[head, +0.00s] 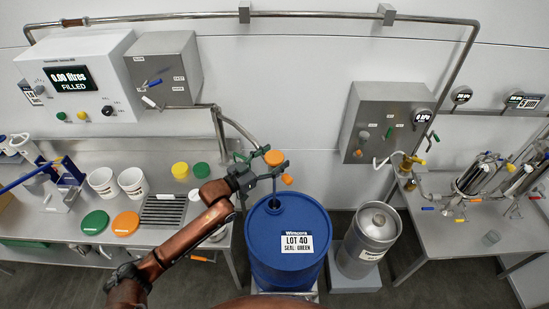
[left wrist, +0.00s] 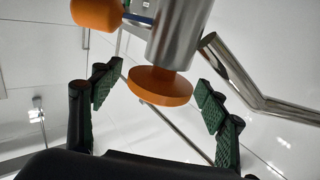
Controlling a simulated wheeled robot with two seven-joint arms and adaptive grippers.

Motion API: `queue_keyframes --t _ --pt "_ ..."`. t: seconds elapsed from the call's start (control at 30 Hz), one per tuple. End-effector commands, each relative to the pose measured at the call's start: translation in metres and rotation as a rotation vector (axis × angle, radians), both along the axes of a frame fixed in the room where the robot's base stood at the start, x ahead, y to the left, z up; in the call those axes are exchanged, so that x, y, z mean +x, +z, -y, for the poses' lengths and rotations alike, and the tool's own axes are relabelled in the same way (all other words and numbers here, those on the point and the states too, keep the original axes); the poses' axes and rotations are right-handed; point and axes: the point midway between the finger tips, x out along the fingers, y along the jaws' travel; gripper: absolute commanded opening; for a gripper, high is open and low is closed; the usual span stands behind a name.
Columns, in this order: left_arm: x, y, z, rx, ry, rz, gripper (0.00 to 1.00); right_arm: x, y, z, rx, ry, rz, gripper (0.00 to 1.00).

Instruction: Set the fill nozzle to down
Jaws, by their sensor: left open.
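The fill nozzle hangs from the bent pipe above the blue drum (head: 288,255). Its orange disc knob (head: 273,158) and orange handle (head: 287,180) show beside my left gripper (head: 273,161). In the left wrist view, the nozzle is a metal cylinder (left wrist: 180,35) with the orange disc (left wrist: 160,86) at its end and the orange handle (left wrist: 96,14) at its side. My left gripper (left wrist: 158,98) is open, its green-padded fingers on either side of the disc with gaps showing. A thin dark tube runs down toward the drum's opening (head: 273,207); whether it enters is unclear. My right gripper is out of view.
A grey keg (head: 367,240) stands right of the drum. A steel bench (head: 70,180) on the left holds white tubs (head: 103,182), coloured lids (head: 125,223) and a slotted tray (head: 163,210). The filler display (head: 71,79) reads 0.00 litres, FILLED. A control box (head: 388,120) hangs behind the keg.

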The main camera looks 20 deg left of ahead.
Motion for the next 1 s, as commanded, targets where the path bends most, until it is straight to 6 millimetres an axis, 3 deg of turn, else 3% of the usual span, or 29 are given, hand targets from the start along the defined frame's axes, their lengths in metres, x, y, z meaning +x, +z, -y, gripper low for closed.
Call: queue_keyframes --t 0.6,1.0 --pt "-0.087 -0.002 -0.059 0.004 0.001 -0.004 0.68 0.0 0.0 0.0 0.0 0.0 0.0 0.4" --pt "-0.099 0.0 -0.066 0.001 0.0 -0.001 0.68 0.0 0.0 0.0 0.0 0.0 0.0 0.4"
